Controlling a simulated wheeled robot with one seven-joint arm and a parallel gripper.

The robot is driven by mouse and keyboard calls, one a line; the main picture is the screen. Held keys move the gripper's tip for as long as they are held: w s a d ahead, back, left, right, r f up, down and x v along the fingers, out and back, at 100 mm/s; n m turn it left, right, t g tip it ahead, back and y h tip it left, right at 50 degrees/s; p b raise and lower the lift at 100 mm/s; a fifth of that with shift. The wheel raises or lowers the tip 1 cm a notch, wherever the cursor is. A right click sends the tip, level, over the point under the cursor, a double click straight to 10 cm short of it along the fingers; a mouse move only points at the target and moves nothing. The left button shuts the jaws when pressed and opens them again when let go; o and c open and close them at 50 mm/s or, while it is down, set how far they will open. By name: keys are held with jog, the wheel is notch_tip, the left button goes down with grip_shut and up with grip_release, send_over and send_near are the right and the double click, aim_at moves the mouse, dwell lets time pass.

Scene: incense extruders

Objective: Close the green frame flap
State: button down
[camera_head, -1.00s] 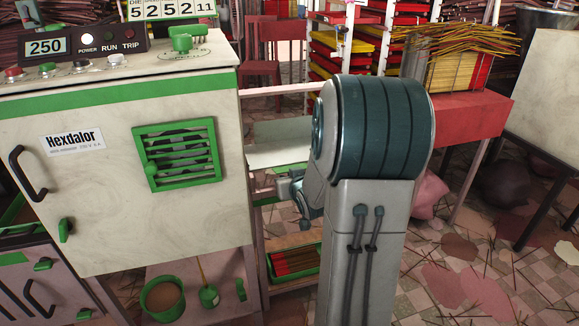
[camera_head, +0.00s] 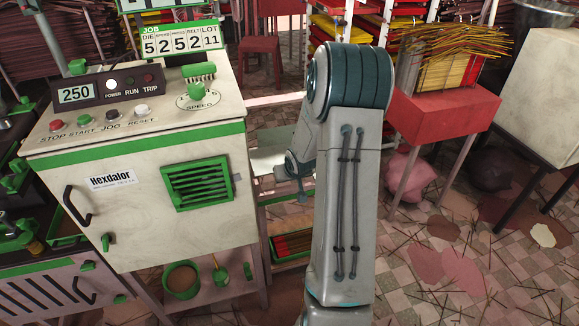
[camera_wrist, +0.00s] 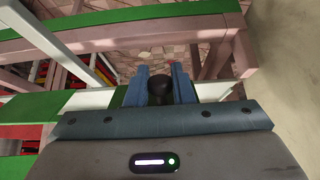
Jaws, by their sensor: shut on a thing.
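My gripper (camera_wrist: 161,84) has its two blue fingers shut on a dark round knob (camera_wrist: 160,94) in the wrist view. A pale strip with a green edge (camera_wrist: 65,106) runs behind the knob; its link to the knob is hidden by my gripper. A green-edged pink frame (camera_wrist: 130,32) crosses the top of that view. In the head view my gripper is mostly hidden behind my arm, beside a pale panel (camera_head: 268,160) right of the cabinet. A green louvred frame (camera_head: 197,183) sits on the cabinet front. I cannot tell which green part is the flap.
The cream Hexdalor cabinet (camera_head: 150,220) with its control panel stands at left. A red table (camera_head: 440,108) with incense sticks stands behind at right. A low shelf (camera_head: 205,290) holds a green pot (camera_head: 182,279). The tiled floor at right has scattered sticks.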

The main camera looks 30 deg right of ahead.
jog(key=r+g+p, duration=0.1)
jog(key=p, duration=0.2)
jog(key=w+r+g+y+p, duration=0.1)
jog(key=g+p, duration=0.1)
jog(key=p, duration=0.2)
jog(key=shift+g, duration=0.3)
jog(key=shift+w+d+r+g+y+p, duration=0.1)
jog(key=shift+w+g+y+p, duration=0.15)
jog(key=shift+g+p, duration=0.65)
jog(key=shift+w+d+r+g+y+p, duration=0.15)
jog(key=shift+w+g+p, duration=0.15)
jog(key=shift+g+p, duration=0.55)
jog(key=c, duration=1.3)
grip_release()
jog(key=shift+w, duration=0.1)
jog(key=r, duration=0.9)
jog(key=r+b, duration=0.1)
jog(key=r, duration=0.3)
jog(key=shift+w+r, duration=0.3)
jog(key=shift+r, duration=0.1)
